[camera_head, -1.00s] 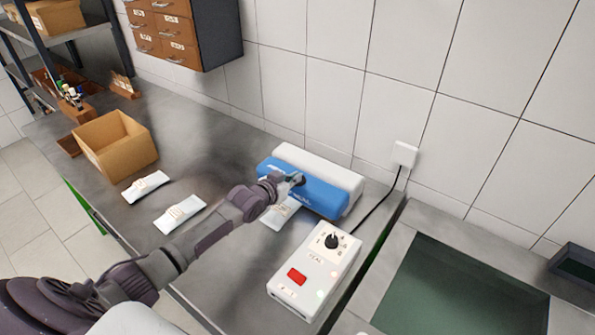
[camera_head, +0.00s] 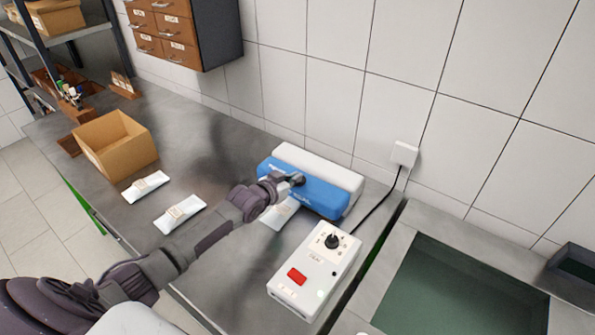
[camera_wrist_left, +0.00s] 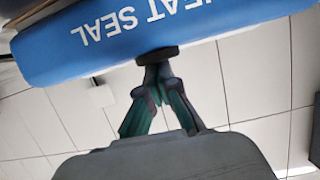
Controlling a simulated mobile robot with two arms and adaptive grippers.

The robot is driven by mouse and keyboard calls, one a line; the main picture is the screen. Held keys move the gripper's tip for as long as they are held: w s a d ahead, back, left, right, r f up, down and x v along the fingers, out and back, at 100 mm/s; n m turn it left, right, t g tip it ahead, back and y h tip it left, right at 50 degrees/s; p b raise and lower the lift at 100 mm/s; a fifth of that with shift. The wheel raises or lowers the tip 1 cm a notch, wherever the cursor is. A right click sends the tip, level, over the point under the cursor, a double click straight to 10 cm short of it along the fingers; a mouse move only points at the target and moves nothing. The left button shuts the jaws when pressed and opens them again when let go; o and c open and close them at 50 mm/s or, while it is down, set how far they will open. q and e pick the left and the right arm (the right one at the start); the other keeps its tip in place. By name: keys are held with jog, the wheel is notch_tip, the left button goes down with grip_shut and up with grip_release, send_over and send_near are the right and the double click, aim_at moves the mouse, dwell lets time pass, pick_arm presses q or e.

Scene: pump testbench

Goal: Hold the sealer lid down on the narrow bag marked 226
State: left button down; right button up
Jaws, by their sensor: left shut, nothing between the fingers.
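The heat sealer stands at the back of the bench, with a blue lid (camera_head: 312,196) in front of a white body (camera_head: 325,166). My left gripper (camera_head: 297,179) is shut and empty, its fingertips at the lid's top. In the left wrist view the shut fingertips (camera_wrist_left: 157,56) meet the edge of the blue lid (camera_wrist_left: 130,32), marked HEAT SEAL. A white bag (camera_head: 279,213) lies at the front of the sealer, its far end hidden under the lid and partly behind my gripper. I cannot read its number. My right gripper is not in view.
A white control box (camera_head: 314,270) with a black knob and red switch stands in front of the sealer. Two more white bags (camera_head: 181,214) (camera_head: 146,186) and an open cardboard box (camera_head: 115,146) are to the left. A sink (camera_head: 465,290) is at the right.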

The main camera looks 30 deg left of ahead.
pick_arm(q)
jog(key=shift+s+f, duration=0.2)
jog(key=shift+f, duration=0.25)
jog(key=r+p, duration=0.3)
jog(key=r, duration=0.1)
jog(key=shift+w, duration=0.25)
jog(key=b+v, duration=0.1)
jog(key=v, duration=0.9)
jog(key=shift+s, duration=0.2)
